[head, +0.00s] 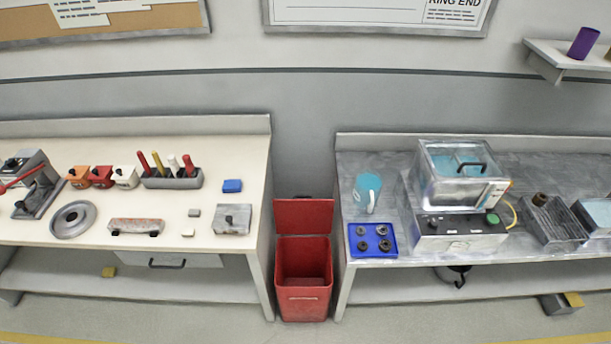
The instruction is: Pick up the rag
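I cannot make out a rag for certain in the head view. A small blue block-like item (232,186) lies on the left bench near its back right; it could be a folded cloth, but it is too small to tell. A small yellow item (109,271) lies on the left bench's lower shelf, also too small to identify. Neither of my grippers is in view.
An open red bin (303,285) stands between the benches. The right bench holds a blue tray (372,240), a jug (367,192) and a tank (461,176). The front floor is mostly clear.

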